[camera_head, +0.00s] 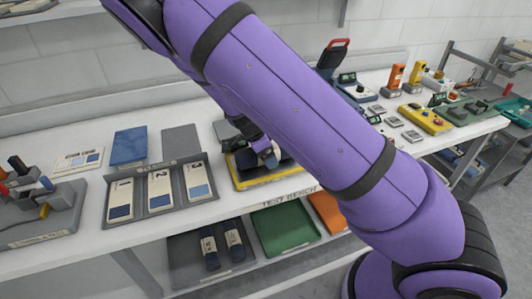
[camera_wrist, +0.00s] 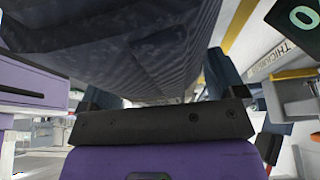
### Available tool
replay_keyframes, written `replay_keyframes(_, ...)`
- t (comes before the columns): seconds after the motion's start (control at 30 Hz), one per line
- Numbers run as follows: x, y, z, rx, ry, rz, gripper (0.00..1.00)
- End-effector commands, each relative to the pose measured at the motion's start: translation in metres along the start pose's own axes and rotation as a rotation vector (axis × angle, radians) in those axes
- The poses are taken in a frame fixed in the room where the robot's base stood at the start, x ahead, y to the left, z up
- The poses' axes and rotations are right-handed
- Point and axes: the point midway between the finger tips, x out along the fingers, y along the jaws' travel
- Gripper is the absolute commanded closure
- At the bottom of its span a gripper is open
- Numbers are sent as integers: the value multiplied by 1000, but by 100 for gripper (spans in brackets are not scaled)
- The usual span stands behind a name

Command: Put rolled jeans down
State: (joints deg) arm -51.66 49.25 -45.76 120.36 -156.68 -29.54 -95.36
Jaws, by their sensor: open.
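The rolled jeans (camera_wrist: 110,45) are a large dark blue ribbed roll filling the top of the wrist view, close in front of my gripper (camera_wrist: 158,92). The two fingers stand apart near the roll's sides; I cannot tell whether they touch it. In the head view my gripper (camera_head: 264,150) is low over the yellow-edged tray (camera_head: 270,179) on the white bench. A dark blue piece of the roll (camera_head: 286,161) shows in that tray, partly hidden by my purple arm.
A grey holder (camera_head: 184,212) with numbered cards stands left of the tray. A blue pad (camera_head: 129,146) lies behind it. On the shelf below, a grey bin (camera_head: 185,262) holds dark labelled rolls beside a green bin (camera_head: 285,230). Small devices and a yellow box (camera_head: 426,119) stand to the right.

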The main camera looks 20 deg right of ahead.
Motion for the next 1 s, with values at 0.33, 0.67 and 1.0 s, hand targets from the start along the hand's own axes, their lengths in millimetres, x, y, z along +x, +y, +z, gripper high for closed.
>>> replay_keyframes(0.33,-46,0,0,-2,-2,-4,11)
replay_keyframes(0.67,-105,0,0,-1,-2,-2,11)
replay_keyframes(1.0,-123,0,-1,0,0,-1,11)
